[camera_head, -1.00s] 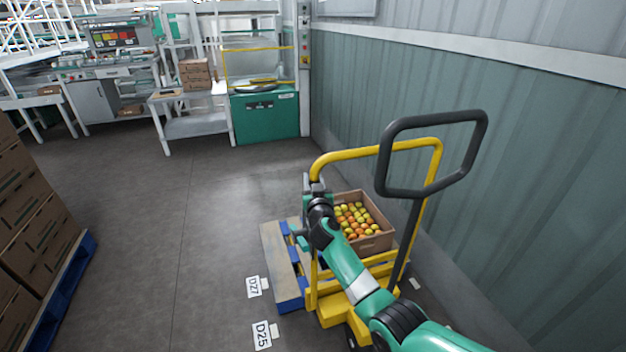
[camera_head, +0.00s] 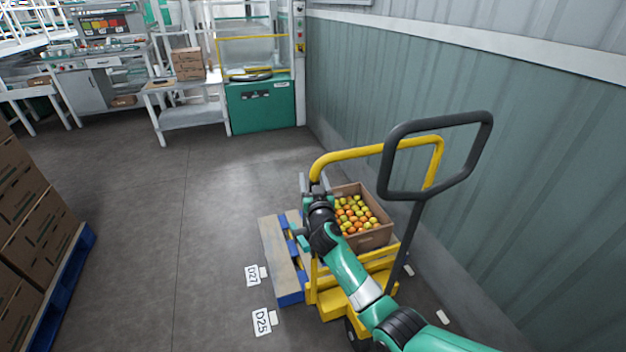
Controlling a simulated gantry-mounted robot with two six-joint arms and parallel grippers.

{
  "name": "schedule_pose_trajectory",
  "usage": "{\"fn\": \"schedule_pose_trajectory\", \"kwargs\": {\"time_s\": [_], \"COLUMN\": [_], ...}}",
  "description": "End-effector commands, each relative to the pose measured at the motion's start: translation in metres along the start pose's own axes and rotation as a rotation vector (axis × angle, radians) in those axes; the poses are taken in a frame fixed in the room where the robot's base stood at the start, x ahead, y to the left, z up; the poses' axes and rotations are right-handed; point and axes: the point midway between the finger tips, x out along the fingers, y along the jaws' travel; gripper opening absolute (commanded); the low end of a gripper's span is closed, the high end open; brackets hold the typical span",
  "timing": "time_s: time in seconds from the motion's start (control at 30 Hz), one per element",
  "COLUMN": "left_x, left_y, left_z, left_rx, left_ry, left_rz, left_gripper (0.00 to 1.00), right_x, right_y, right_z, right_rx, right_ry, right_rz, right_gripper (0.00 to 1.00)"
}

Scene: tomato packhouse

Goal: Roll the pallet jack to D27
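The yellow pallet jack (camera_head: 333,305) stands at the lower centre right, with a black loop handle (camera_head: 485,155) and a yellow push bar (camera_head: 370,149). It carries a blue-edged pallet (camera_head: 281,262) with a cardboard crate (camera_head: 378,240) of tomatoes. My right arm reaches in from the lower right, and my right gripper (camera_head: 316,184) appears closed around the left upright of the yellow bar; its fingertips are partly hidden. The floor label D27 (camera_head: 253,276) lies just left of the pallet's near end. My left gripper is not in view.
Label D25 (camera_head: 262,322) lies nearer than D27. A ribbed green wall (camera_head: 450,180) runs close along the jack's right. Stacked cartons (camera_head: 35,230) on a blue pallet stand at left. A green machine (camera_head: 262,104) and benches stand behind. The floor between is clear.

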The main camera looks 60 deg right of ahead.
Motion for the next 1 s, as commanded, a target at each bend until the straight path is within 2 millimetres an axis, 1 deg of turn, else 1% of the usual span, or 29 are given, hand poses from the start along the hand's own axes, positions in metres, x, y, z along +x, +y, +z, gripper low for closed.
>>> {"fn": "schedule_pose_trajectory", "kwargs": {"time_s": [0.17,0.27,0.37,0.5,0.6,0.7,0.83,1.0], "left_x": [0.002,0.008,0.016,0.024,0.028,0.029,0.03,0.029], "left_y": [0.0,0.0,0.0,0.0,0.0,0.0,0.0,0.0], "left_z": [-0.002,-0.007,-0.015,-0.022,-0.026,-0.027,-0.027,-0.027], "left_rx": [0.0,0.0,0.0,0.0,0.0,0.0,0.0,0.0], "left_ry": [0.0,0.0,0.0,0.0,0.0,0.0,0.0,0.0], "left_rz": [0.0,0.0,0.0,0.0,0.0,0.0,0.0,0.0], "left_gripper": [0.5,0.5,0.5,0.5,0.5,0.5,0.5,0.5], "right_x": [-0.004,-0.015,-0.035,-0.071,-0.093,-0.108,-0.117,-0.118], "right_y": [0.0,-0.001,-0.001,-0.001,0.0,0.0,0.0,0.0], "right_z": [-0.001,-0.003,-0.004,-0.002,-0.002,0.0,0.0,0.001], "right_rx": [0.0,-0.001,-0.002,-0.001,0.0,-0.002,-0.001,-0.001], "right_ry": [0.0,0.0,-0.001,-0.002,-0.002,-0.002,-0.001,-0.001], "right_rz": [-0.001,-0.001,-0.003,-0.003,-0.003,-0.002,-0.001,0.0], "right_gripper": [0.64,0.64,0.64,0.64,0.64,0.64,0.64,0.64]}}
